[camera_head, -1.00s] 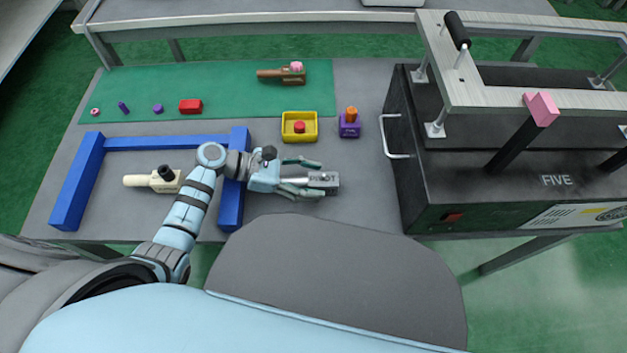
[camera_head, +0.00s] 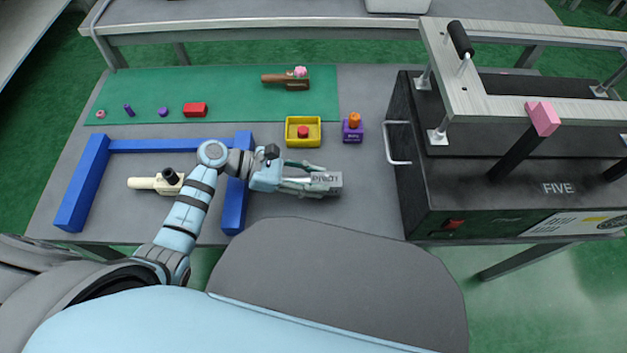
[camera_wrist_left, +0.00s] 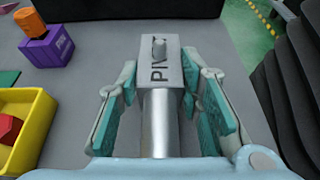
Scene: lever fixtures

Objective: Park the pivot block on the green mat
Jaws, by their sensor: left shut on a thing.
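The pivot block (camera_head: 327,182) is a grey metal block with a silver cylindrical shaft and dark lettering on one face. It shows at the front middle of the table in the head view, and its lettered face (camera_wrist_left: 160,62) shows in the left wrist view. My left gripper (camera_head: 314,181) is shut on it, with teal-padded fingers on both sides. The green mat (camera_head: 240,92) lies along the back of the table, behind and to the left of the gripper. My right gripper is not in view.
On the mat are a brown lever piece (camera_head: 287,79), a red block (camera_head: 195,110) and small purple and pink pieces. A yellow tray (camera_head: 303,144), a purple block (camera_head: 352,132), a blue frame (camera_head: 94,180) and a cream lever (camera_head: 145,183) surround the arm. A black machine (camera_head: 480,205) stands right.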

